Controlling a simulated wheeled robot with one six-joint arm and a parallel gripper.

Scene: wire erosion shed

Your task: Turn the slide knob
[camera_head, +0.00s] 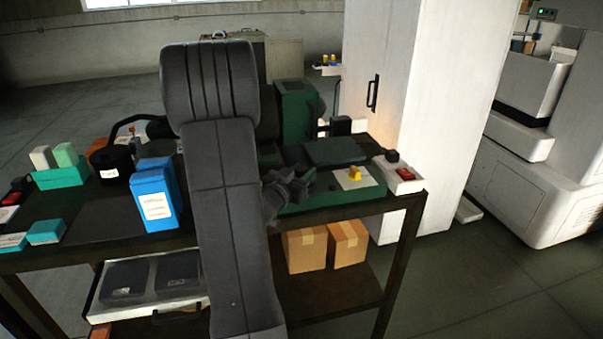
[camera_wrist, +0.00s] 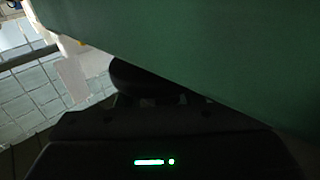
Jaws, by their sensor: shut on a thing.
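A green machine (camera_head: 295,110) with a dark flat slide (camera_head: 335,151) on a green base (camera_head: 335,193) stands on the dark bench. My gripper (camera_head: 277,193) is at the front of this base, partly behind my own arm. In the wrist view a dark rounded part, which looks like the slide knob (camera_wrist: 135,74), sits right at my gripper (camera_wrist: 160,98), below a large green surface (camera_wrist: 220,60). My gripper is shut on it. The jaws and most of the knob are in shadow, so its turn angle cannot be told. In the head view the knob is hidden.
A yellow knob (camera_head: 354,174) on a pale plate and a white box with a red switch (camera_head: 405,173) are to the right. A blue box (camera_head: 157,196) stands to the left. Cardboard boxes (camera_head: 306,249) are on the lower shelf. A white cabinet (camera_head: 385,90) stands behind.

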